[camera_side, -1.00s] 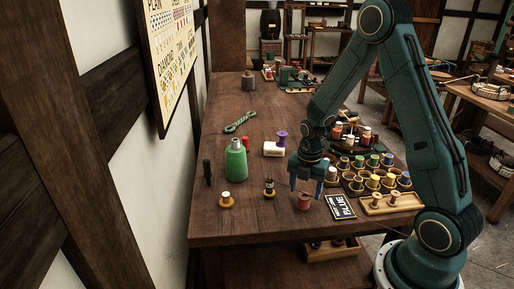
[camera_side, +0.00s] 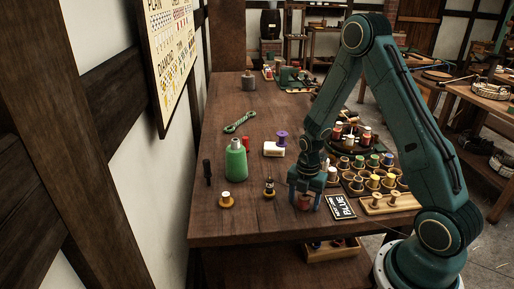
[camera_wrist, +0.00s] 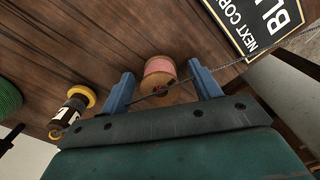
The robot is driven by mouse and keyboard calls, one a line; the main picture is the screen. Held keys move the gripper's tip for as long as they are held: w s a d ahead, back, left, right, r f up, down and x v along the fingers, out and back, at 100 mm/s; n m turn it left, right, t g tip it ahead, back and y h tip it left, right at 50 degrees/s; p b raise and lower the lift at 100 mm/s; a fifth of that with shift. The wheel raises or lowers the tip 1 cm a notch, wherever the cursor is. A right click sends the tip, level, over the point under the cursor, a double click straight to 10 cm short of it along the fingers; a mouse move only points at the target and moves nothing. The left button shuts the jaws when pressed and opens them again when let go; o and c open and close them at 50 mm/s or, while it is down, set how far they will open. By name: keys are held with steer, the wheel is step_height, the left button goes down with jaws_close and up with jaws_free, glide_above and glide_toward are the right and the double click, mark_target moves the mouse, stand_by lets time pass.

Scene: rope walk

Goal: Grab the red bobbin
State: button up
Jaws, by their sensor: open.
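The red bobbin (camera_wrist: 158,68) stands on the bench, between the two blue fingers of my gripper (camera_wrist: 163,84) in the wrist view. The fingers are open, with a gap on each side of the bobbin. In the side view my gripper (camera_side: 304,204) is down over the red bobbin (camera_side: 304,203) near the front of the bench, and its fingers partly hide it. A dark cord runs across in front of the bobbin in the wrist view.
A "BLUE" sign (camera_side: 341,207) lies just right of my gripper. A dark and yellow bobbin (camera_side: 269,187) and a green bottle-shaped spool (camera_side: 236,161) stand left. The bench front edge is close.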

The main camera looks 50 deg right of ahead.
steer(key=shift+c, duration=0.4)
steer(key=c, duration=1)
steer(key=shift+r, duration=0.2)
step_height(320, 180, up, 20)
steer(key=shift+f, duration=0.15)
